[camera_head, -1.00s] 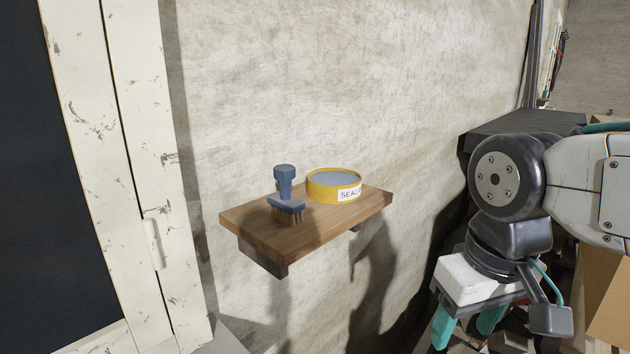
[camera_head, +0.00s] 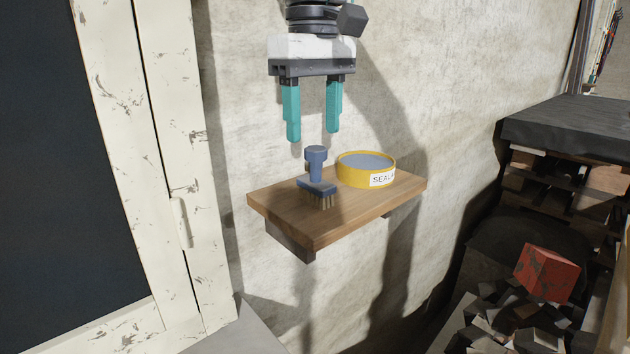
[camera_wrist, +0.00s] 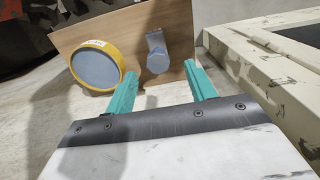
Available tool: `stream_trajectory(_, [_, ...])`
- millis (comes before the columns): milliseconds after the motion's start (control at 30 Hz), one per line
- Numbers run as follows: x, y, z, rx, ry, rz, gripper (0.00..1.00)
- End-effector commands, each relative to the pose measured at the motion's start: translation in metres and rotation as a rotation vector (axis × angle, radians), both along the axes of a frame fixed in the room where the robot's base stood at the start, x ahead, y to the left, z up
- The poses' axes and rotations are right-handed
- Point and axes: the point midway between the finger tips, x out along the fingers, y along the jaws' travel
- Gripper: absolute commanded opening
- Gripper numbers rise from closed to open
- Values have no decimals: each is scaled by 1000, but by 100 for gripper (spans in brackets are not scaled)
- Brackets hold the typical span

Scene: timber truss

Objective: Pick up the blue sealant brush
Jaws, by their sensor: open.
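The blue sealant brush (camera_head: 316,164) stands upright, bristles down, on a small wooden wall shelf (camera_head: 270,212). My gripper (camera_head: 314,138) is open and empty, fingers pointing down, just above the top of the brush handle and apart from it. In the wrist view the brush (camera_wrist: 158,58) shows beyond and between the teal fingertips of my gripper (camera_wrist: 162,78). The brush head is partly hidden under the handle there.
A yellow sealant tin (camera_head: 352,178) stands on the shelf right of the brush; it also shows in the wrist view (camera_wrist: 80,70). A white window frame (camera_head: 180,150) is at left. At right are a dark-topped stack (camera_head: 560,125) and a red block (camera_head: 546,273).

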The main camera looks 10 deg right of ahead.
Motion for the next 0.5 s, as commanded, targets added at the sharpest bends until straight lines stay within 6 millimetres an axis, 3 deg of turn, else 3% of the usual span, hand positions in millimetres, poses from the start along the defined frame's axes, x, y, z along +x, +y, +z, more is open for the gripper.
stream_trajectory(300, [1, -3, -44, 0, 0, -2, 55])
stream_trajectory(500, [1, -3, -57, 1, -2, -2, 55])
